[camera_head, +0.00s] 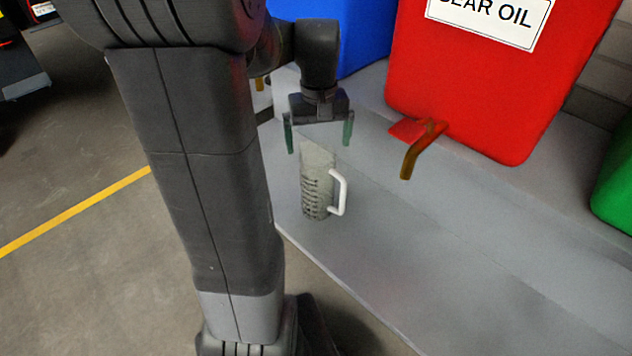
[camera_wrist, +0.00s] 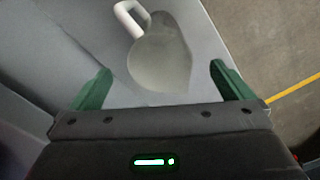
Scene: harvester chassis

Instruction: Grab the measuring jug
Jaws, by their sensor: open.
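The measuring jug (camera_head: 317,188) is clear with dark markings and a white handle on its right side in the head view. It stands upright on the grey bench (camera_head: 420,240), close to the front edge. My gripper (camera_head: 319,143) is open and empty, pointing down above the jug, with its green fingers spread wider than the jug's body. In the wrist view the jug (camera_wrist: 160,58) shows from above, beyond the gap between the fingers (camera_wrist: 162,85), with its handle at upper left. I cannot tell the exact height between fingertips and rim.
A red gear oil container (camera_head: 490,75) with a brown spout (camera_head: 418,155) stands to the right of the gripper. A blue container (camera_head: 360,30) is behind my wrist, and a green one (camera_head: 615,190) is at far right. The bench right of the jug is clear.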

